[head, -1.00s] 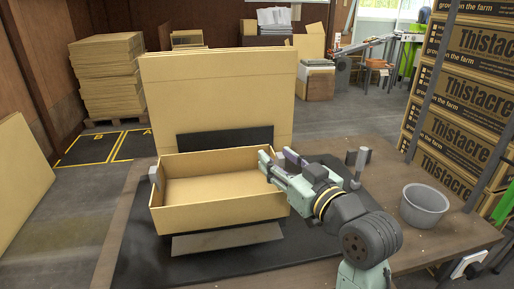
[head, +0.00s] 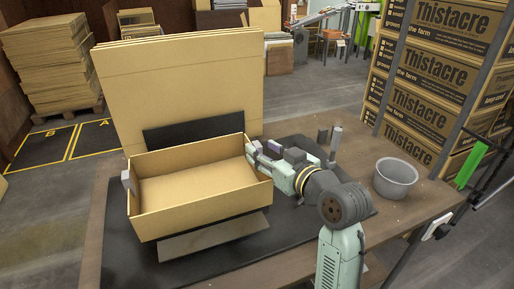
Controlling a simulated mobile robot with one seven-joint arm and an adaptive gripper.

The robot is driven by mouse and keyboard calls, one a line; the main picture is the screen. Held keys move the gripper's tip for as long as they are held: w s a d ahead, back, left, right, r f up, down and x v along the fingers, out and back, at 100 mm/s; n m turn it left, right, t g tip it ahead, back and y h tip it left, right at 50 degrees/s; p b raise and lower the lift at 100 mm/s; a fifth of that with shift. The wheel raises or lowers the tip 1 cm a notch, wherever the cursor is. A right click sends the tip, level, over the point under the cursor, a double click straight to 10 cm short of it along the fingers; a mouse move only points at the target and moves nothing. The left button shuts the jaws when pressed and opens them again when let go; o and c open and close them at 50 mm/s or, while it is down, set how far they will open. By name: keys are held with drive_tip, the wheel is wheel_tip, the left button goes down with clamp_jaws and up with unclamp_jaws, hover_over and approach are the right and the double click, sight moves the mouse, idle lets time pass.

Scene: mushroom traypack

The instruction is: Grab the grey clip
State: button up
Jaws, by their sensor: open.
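A small grey clip (head: 129,183) sits on the left wall of an open cardboard tray (head: 205,213). Two small grey upright pieces, one taller (head: 336,139) and one shorter (head: 322,135), stand on the table behind my arm; I cannot tell if they are clips. My gripper (head: 255,153) is at the tray's right wall, pointing left, with its fingertips at the rim. It is open. Whether anything lies between the fingers is too small to see. The clip on the left wall is across the tray from it.
The tray is empty and stands on a black mat (head: 115,245) on the table. A flat grey flap (head: 213,238) lies in front of it. Tall cardboard sheets (head: 185,85) stand behind. A grey bucket (head: 395,180) is at the right, near stacked printed boxes (head: 430,100).

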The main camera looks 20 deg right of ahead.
sight(261, 149)
drive_tip(key=shift+p+x, duration=0.45)
drive_tip(key=shift+x, duration=1.3)
clamp_jaws()
